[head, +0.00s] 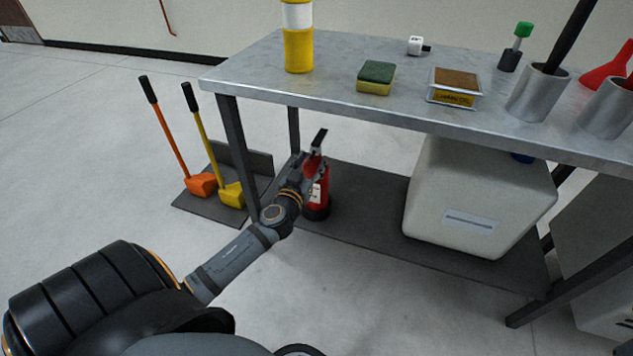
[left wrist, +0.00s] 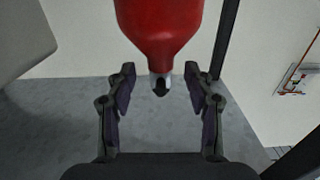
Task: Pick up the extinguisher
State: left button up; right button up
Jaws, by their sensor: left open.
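The red fire extinguisher (head: 319,192) stands upright on the dark lower shelf under the table, near its left end, with a black handle on top. My left gripper (head: 305,172) reaches in from the left at its upper part and partly hides it in the head view. In the left wrist view the extinguisher's red body (left wrist: 165,25) hangs from the top edge, with its narrow neck between the fingertips. The left gripper (left wrist: 160,85) is open, one finger on each side of the neck, with gaps showing. My right gripper is not in view.
The metal table (head: 330,88) overhangs the shelf (head: 365,210), with a leg (head: 238,155) left of the extinguisher. A white container (head: 475,200) stands to the right. Orange (head: 200,184) and yellow (head: 231,193) long-handled tools stand at left. Open floor lies in front.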

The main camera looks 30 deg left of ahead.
pick_arm(q)
jog(key=x, duration=0.4)
jog(key=shift+w+a+r, duration=0.1)
jog(key=shift+w, duration=0.1)
grip_shut()
jog(key=shift+r, duration=0.2)
